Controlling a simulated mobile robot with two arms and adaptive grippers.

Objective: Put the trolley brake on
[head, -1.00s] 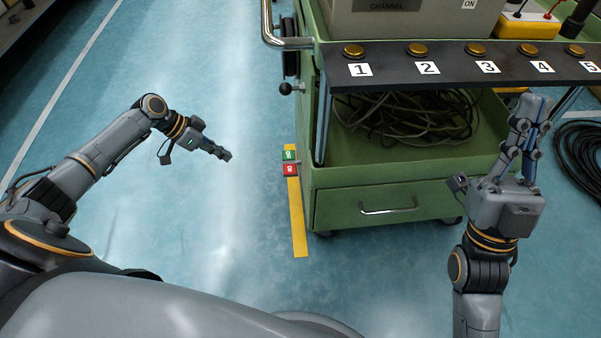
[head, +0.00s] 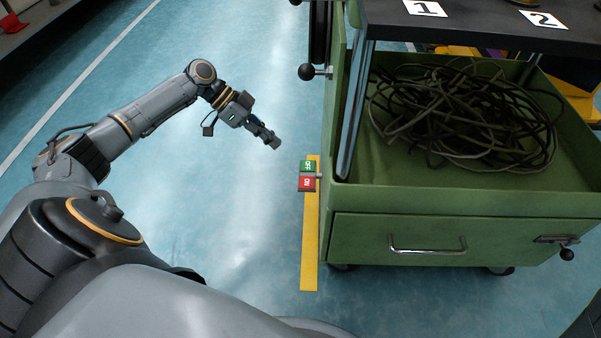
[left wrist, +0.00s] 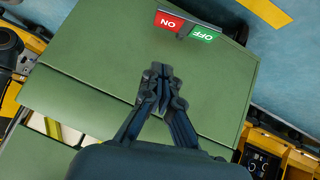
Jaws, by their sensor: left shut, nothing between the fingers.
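The green trolley (head: 455,232) stands at the right in the head view. Its brake pedal, low on the left side, has a green OFF plate (head: 307,166) and a red ON plate (head: 307,184). I cannot tell which plate is pressed down. My left gripper (head: 275,142) is shut and empty, to the left of the trolley and apart from the pedal. In the left wrist view the shut fingers (left wrist: 160,80) show in front of the green trolley panel (left wrist: 100,65), with the red ON plate (left wrist: 169,21) and green OFF plate (left wrist: 205,33) beyond them. My right gripper is out of view.
A black ball-ended lever (head: 308,72) sticks out from the trolley's left side, above the pedal. Coiled cables (head: 465,115) lie in the trolley's open tray. A yellow floor strip (head: 310,240) runs below the pedal. The blue floor to the left is clear.

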